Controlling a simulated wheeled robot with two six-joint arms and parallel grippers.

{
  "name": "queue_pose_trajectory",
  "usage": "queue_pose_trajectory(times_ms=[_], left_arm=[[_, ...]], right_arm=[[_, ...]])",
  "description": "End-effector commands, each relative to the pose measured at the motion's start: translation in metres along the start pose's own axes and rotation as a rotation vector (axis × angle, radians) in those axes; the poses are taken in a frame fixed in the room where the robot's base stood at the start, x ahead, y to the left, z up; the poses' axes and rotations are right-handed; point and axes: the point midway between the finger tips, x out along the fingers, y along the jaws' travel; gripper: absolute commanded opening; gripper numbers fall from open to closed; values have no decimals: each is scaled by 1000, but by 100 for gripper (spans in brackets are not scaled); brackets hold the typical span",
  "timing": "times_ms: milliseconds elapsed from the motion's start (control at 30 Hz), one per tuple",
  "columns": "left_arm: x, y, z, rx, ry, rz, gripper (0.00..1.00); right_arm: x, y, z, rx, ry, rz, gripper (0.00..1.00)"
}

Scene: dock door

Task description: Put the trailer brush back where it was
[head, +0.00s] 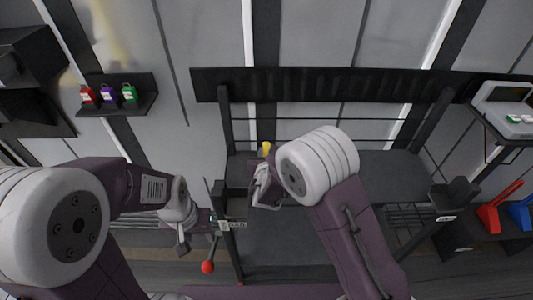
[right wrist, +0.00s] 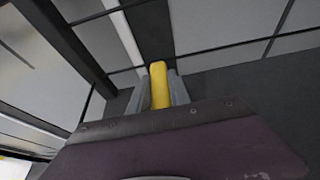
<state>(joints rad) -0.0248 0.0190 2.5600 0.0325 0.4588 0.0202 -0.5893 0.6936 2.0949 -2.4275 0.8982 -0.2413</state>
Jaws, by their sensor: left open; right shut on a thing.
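A yellow piece (head: 266,148), which I take to be part of the trailer brush, shows at my right gripper (head: 262,185), above the dark bench in the middle. In the right wrist view the yellow piece (right wrist: 158,85) stands between the two grey fingers of my right gripper (right wrist: 158,90), which is shut on it. The rest of the brush is hidden by my gripper and wrist. My left gripper (head: 184,238) is open at the lower left, beside the left end of the bench and apart from the yellow piece.
A dark bench (head: 390,178) with posts and a back rail spans the middle. A red-knobbed lever (head: 208,266) stands near my left gripper. A left shelf (head: 120,106) holds small red, purple and green items. Red (head: 497,208) and blue (head: 519,216) pieces sit right.

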Motion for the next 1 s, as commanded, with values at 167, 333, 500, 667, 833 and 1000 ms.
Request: queue_pose_trajectory(times_ms=[167, 333, 500, 667, 833, 1000], left_arm=[[2, 0, 0, 0, 0, 0, 49], [2, 0, 0, 0, 0, 0, 49], [0, 0, 0, 0, 0, 0, 49], [-2, 0, 0, 0, 0, 0, 49], [-4, 0, 0, 0, 0, 0, 49], [-7, 0, -1, 0, 0, 0, 49]], right_arm=[[1, 0, -2, 0, 0, 0, 43], [1, 0, -2, 0, 0, 0, 45], [0, 0, 1, 0, 0, 0, 45], [-20, 1, 1, -2, 0, 3, 45], [-60, 2, 2, -2, 0, 4, 45], [-96, 1, 2, -1, -1, 4, 45]])
